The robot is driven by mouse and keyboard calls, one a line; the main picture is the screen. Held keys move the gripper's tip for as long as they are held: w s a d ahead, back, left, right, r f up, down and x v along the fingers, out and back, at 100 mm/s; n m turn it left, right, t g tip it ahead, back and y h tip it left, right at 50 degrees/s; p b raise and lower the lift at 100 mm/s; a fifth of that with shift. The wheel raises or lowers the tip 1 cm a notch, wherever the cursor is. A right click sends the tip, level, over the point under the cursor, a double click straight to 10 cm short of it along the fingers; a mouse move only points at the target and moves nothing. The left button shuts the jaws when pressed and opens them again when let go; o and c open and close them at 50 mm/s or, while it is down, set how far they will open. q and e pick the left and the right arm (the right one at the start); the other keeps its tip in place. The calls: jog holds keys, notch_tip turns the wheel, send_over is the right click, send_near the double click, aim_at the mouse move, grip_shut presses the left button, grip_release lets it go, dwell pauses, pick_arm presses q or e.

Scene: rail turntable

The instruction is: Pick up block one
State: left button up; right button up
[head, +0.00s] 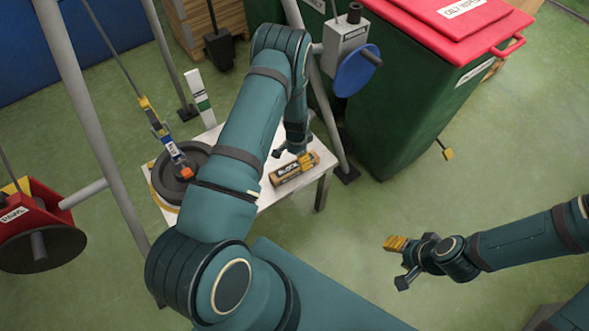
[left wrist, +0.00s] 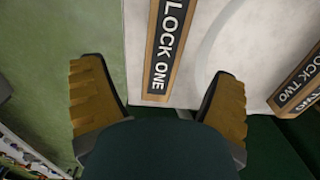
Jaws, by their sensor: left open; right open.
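Block one (left wrist: 165,45) is a dark block with wooden-coloured edges and a white label, lying on a white table (left wrist: 215,50) near its edge. In the left wrist view it lies between and beyond the yellow-padded fingers of my left gripper (left wrist: 158,78), which is open and empty. In the head view my left gripper (head: 293,158) is at a labelled block (head: 290,174) on the table; a finger covers part of its label. I cannot tell whether they touch. My right gripper (head: 399,263) is open and empty, over the floor at the right.
Block two (left wrist: 300,82) lies on the table to the right in the left wrist view. In the head view, a dark round disc (head: 200,152) sits on the table under a hanging hook (head: 173,152). A green bin with a red lid (head: 410,100) and grey poles stand around.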

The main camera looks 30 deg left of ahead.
aim_at(295, 165)
pick_arm(q)
notch_tip(295, 165, down, 4)
jog(key=shift+r+b, duration=0.15)
jog(key=shift+b, duration=0.15)
jog(key=f, duration=0.1)
jog(key=f+b, duration=0.1)
jog(key=f, duration=0.3)
jog(key=shift+a+f, duration=0.1)
jog(key=shift+a, duration=0.2)
jog(key=c, duration=1.4)
